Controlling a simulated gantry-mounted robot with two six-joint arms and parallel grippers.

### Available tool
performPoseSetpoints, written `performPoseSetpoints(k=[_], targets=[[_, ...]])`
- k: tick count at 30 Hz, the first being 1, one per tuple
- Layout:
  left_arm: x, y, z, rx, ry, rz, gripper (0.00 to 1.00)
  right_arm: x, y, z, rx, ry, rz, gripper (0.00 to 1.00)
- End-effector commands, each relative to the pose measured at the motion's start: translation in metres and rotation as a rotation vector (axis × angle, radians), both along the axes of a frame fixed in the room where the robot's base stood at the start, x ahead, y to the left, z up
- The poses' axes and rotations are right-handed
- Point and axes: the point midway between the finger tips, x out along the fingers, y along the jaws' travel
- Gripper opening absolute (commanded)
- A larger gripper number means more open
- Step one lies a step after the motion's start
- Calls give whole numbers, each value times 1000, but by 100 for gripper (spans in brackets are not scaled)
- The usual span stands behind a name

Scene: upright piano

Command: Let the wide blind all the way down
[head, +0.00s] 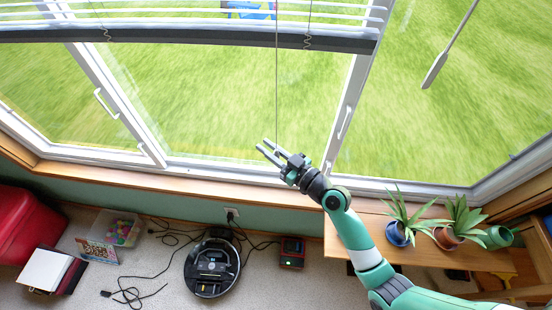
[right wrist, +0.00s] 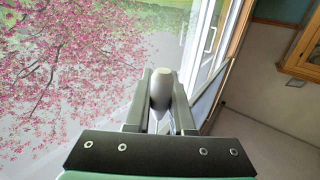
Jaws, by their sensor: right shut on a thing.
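The wide blind has white slats (head: 170,18) and a dark bottom rail (head: 200,37). It hangs across the top of the head view, and the glass below the rail is uncovered. A thin pull cord (head: 277,95) runs straight down from the blind to my right gripper (head: 271,150). In the right wrist view, my right gripper (right wrist: 161,95) is shut on a grey, rounded cord pull (right wrist: 162,88) between its fingers. My left gripper is not in view.
A pale wand (head: 436,70) hangs before the right window. Potted plants (head: 398,234) stand on a wooden bench (head: 365,228) at lower right. A robot vacuum (head: 212,267), cables and a clear toy bin (head: 118,227) are on the floor.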

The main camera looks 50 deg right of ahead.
Motion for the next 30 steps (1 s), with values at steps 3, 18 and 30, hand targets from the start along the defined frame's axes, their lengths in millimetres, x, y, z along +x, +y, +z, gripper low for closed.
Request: performPoseSetpoints(k=[3, 18, 30], targets=[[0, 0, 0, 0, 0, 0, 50, 1, 1, 0, 0, 0, 1, 0], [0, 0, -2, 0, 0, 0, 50, 36, 27, -7, 0, 4, 1, 0], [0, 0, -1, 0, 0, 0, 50, 40, 31, -7, 0, 5, 0, 0]])
